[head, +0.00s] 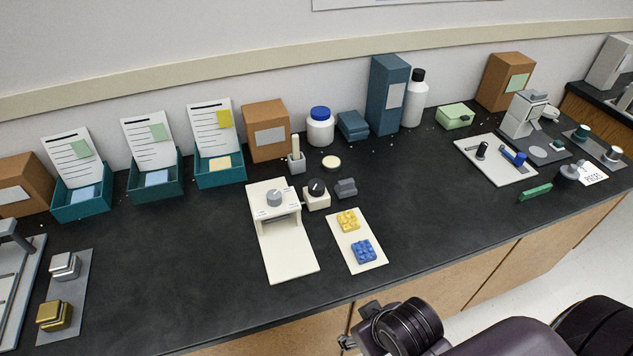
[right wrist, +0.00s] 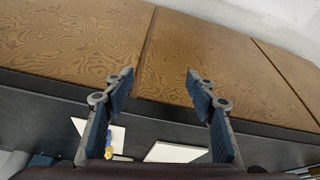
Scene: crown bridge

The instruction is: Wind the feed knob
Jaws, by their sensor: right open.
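A white bench device (head: 285,250) with a raised bridge stands mid-counter and carries a grey knob (head: 274,197). Beside it on the right, a small cream box (head: 317,201) carries a black knob (head: 316,187). I cannot tell which of these is the feed knob. My right arm comes in at the bottom of the head view, in front of the counter edge and apart from both knobs. In the right wrist view my right gripper (right wrist: 158,76) is open, with nothing between its fingers. My left gripper is not in view.
A cream plate (head: 343,250) with yellow (head: 348,221) and blue (head: 363,251) bricks lies right of the device. Teal bins (head: 155,184), boxes and bottles line the back. A plate with metal blocks (head: 66,267) stands at left. The counter (head: 440,210) is clear at centre right.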

